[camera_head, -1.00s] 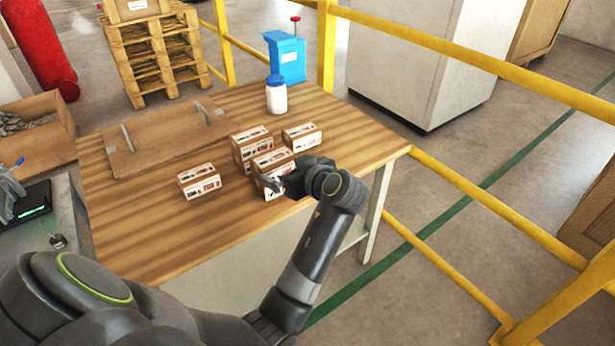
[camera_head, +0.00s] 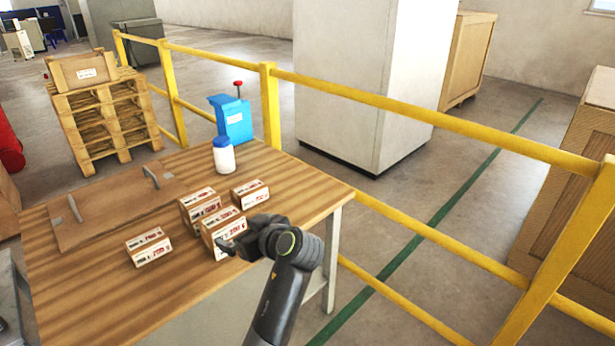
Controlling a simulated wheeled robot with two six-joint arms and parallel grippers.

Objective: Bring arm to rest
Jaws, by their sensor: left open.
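My left arm (camera_head: 278,300) rises from the bottom of the head view to the near right part of the wooden table. My left gripper (camera_head: 230,249) is open, with its fingers pointing left. It overlaps the lower edge of the nearest stacked-looking carton (camera_head: 222,229) in the picture, and nothing shows between its fingers. I cannot tell whether it touches that carton. My right gripper is out of view.
The table (camera_head: 110,290) also bears small cartons (camera_head: 149,246), a white bottle with a blue cap (camera_head: 224,158) and a wooden board (camera_head: 100,215). Yellow railing (camera_head: 400,104) runs behind and right of the table. A blue box (camera_head: 234,120) stands at the back.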

